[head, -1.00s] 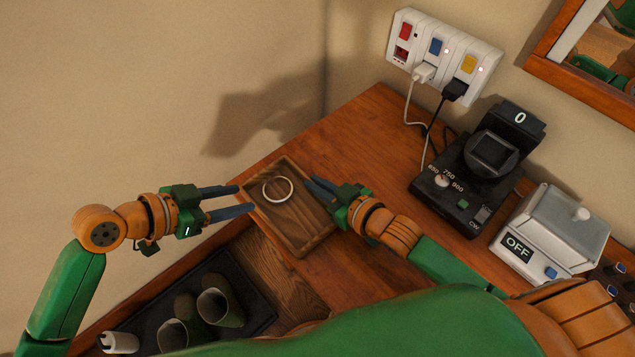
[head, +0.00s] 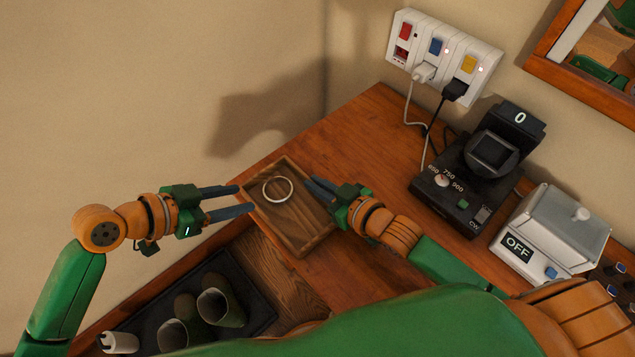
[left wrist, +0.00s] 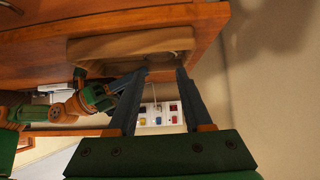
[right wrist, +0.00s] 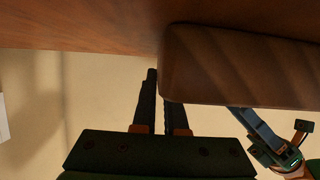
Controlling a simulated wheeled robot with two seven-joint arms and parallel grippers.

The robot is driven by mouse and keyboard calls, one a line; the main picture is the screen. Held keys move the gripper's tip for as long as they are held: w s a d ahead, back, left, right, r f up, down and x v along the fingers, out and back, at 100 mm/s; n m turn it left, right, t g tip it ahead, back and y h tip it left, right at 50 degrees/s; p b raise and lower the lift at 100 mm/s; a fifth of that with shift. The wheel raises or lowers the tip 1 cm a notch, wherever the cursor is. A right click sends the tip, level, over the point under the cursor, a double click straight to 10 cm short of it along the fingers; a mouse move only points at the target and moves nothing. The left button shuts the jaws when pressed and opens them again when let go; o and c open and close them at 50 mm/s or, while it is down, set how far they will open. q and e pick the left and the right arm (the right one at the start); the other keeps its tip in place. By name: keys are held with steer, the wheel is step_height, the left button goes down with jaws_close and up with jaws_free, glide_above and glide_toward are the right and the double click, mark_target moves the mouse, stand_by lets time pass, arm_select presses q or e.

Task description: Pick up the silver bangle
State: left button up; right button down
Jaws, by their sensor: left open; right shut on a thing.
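The silver bangle (head: 278,188) is a thin pale ring lying in a brown wooden tray (head: 289,245) on the wooden counter. My left gripper (head: 240,200) is open and empty at the tray's left side, its two blue fingers level with the left rim, short of the bangle. My right gripper (head: 308,183) is at the tray's right rim, to the right of the bangle and apart from it. Its fingers are close together; in the right wrist view the tray wall (right wrist: 240,65) hides part of one finger. It seems shut on that rim.
A black device (head: 465,175) with a dial and a white box (head: 550,235) marked OFF stand right on the counter. A power strip (head: 445,55) with cables is on the wall behind. Boots (head: 215,305) stand on a dark mat below. The counter behind the tray is clear.

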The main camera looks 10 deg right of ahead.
stand_by(0.3)
arm_select(q)
steer(key=shift+c, duration=0.6)
steer(key=n+t+h, duration=0.2)
steer(key=n+h, duration=0.1)
steer(key=n, duration=3.3)
glide_toward(283, 201)
steer(key=shift+g, duration=0.3)
steer(key=x, duration=1)
steer(key=shift+w+r, duration=0.3)
steer(key=shift+r, duration=0.1)
jaws_close()
